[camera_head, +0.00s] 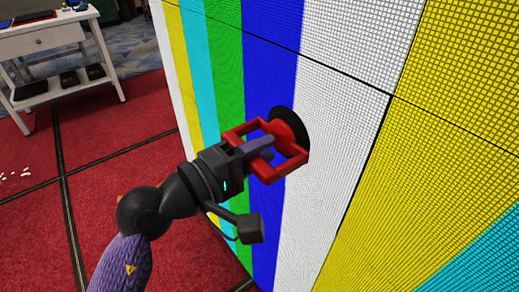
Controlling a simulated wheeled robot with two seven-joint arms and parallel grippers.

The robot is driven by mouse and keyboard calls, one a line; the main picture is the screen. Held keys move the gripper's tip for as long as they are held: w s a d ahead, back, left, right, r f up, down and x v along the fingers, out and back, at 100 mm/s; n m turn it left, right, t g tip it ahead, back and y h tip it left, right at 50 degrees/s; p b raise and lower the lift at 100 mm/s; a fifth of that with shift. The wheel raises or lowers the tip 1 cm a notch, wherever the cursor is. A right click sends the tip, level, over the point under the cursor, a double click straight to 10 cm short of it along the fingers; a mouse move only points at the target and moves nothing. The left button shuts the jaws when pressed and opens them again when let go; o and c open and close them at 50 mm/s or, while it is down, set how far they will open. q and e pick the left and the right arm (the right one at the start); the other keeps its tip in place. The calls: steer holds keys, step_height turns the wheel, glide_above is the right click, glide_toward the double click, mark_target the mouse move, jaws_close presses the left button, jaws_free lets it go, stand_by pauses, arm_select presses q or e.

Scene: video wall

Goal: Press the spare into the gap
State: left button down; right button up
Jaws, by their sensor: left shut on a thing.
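The video wall (270,60) fills the right half of the view and shows vertical colour bars. The handle ends in a round black-and-red disc (300,132), which faces the wall across the blue and white bars. The disc appears to be at the wall surface, but I cannot tell whether it touches. No separate spare and no open gap can be made out; the disc and gripper hide the wall behind them. My right gripper is not in view.
Dark seams (391,94) divide the wall panels. A white cart (52,50) with dark items on its shelves stands at the upper left. Red carpet (95,125) with dark strips covers the floor. Small white pieces (22,173) lie at the left edge.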

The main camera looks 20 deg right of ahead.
arm_select(q)
steer(key=shift+r, duration=0.1)
steer(key=shift+b, duration=0.35)
stand_by(0.4)
steer(key=shift+a, duration=0.1)
steer(key=shift+v, duration=0.85)
steer(key=shift+a, duration=0.1)
